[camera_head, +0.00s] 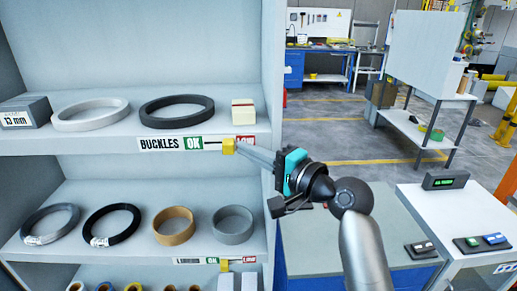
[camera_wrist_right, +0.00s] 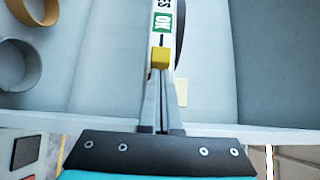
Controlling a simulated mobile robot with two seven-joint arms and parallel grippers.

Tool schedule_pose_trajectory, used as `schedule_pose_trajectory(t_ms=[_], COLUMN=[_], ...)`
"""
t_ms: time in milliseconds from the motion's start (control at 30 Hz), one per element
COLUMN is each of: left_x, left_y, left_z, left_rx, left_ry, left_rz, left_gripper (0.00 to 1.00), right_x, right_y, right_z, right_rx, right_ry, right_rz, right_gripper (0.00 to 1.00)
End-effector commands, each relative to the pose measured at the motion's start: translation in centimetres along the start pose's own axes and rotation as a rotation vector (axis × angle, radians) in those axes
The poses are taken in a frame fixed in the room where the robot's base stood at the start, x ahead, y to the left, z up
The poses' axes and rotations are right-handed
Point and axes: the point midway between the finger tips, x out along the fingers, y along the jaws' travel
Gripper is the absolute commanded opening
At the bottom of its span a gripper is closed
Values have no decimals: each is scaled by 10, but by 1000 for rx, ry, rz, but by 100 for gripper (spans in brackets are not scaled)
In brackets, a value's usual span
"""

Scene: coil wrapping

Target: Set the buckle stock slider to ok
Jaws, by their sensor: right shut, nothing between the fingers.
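The buckle stock slider (camera_head: 229,147) is a small yellow block on the shelf-edge strip marked BUCKLES (camera_head: 160,144). It sits at the left edge of the red LOW field (camera_head: 247,140), apart from the green OK field (camera_head: 194,143) to its left. My right gripper (camera_head: 241,150) is shut, with its fingertips at the right side of the slider; whether they touch it I cannot tell. In the right wrist view the slider (camera_wrist_right: 160,57) shows just beyond the fingertips (camera_wrist_right: 160,75), with the OK field (camera_wrist_right: 164,24) further along the strip. My left gripper is not in view.
The upper shelf (camera_head: 100,128) holds a white ring, a black ring, a grey box and a small cream box (camera_head: 243,111). The lower shelf has several rings and another yellow slider (camera_head: 224,264). The cabinet's side panel (camera_head: 272,60) stands close to my right gripper.

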Motion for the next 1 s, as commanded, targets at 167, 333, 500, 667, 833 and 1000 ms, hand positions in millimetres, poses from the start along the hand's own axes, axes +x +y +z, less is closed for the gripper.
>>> schedule_pose_trajectory(t_ms=[167, 333, 500, 667, 833, 1000], left_x=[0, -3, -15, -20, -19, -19], left_y=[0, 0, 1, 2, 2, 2], left_z=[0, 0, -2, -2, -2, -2], left_rx=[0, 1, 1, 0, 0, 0], left_ry=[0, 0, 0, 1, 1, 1], left_rz=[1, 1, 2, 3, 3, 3], left_gripper=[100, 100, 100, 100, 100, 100], right_x=[0, 3, 20, 31, 32, 32], right_y=[0, 0, -2, -2, 0, 0], right_z=[0, 3, 20, 32, 32, 33], right_rx=[1, 3, 6, 1, 1, 1], right_ry=[0, -1, -4, -1, -3, -4], right_rz=[0, 0, 0, -1, -1, 0], right_gripper=[0, 0, 0, 0, 0, 0])
